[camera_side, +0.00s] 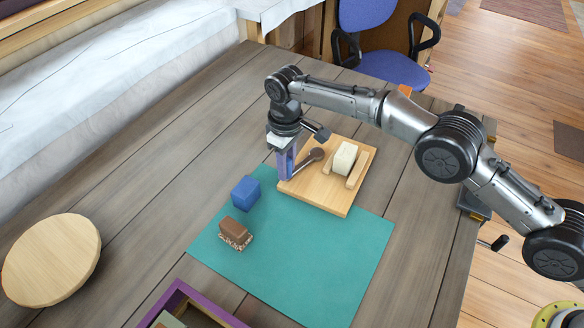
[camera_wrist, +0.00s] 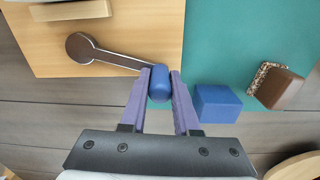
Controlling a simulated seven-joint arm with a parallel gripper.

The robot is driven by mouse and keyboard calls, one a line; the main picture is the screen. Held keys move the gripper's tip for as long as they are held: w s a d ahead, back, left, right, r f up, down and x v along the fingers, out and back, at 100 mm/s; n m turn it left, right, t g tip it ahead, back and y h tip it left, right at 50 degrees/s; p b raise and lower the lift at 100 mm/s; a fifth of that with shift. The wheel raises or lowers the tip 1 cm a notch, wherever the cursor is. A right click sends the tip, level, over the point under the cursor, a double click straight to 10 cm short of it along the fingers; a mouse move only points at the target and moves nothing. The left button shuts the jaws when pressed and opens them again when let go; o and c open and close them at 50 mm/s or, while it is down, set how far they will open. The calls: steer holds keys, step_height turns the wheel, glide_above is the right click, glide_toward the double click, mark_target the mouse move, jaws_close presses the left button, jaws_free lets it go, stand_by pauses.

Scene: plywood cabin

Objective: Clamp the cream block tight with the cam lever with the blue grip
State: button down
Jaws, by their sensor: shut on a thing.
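The cream block (camera_side: 345,158) sits on a light wooden board (camera_side: 322,196), between a thin wooden strip on its left and a wooden rail (camera_side: 357,170) on its right. The cam lever has a dark round cam (camera_side: 317,154) left of the block; its brown arm (camera_wrist: 122,60) runs to a blue grip (camera_wrist: 160,85) near the board's edge. The cam looks apart from the block in the side view. My gripper (camera_wrist: 160,84) has its purple fingers shut on the blue grip, one on each side. In the side view my gripper (camera_side: 287,172) hides the grip.
A blue block (camera_side: 246,193) and a brown block on a speckled base (camera_side: 235,232) stand left of the board, close to my gripper. A teal mat (camera_side: 300,255) lies under them. A purple-edged tray (camera_side: 180,295) and a round wooden disc (camera_side: 50,260) are farther off.

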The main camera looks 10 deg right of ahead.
steer(key=shift+w+a+r+m, duration=0.1)
steer(key=shift+w+a+m, duration=0.1)
steer(key=shift+w+m, duration=0.3)
steer(key=shift+s, duration=0.1)
steer(key=c, duration=0.7)
jaws_free()
steer(key=shift+o, duration=0.2)
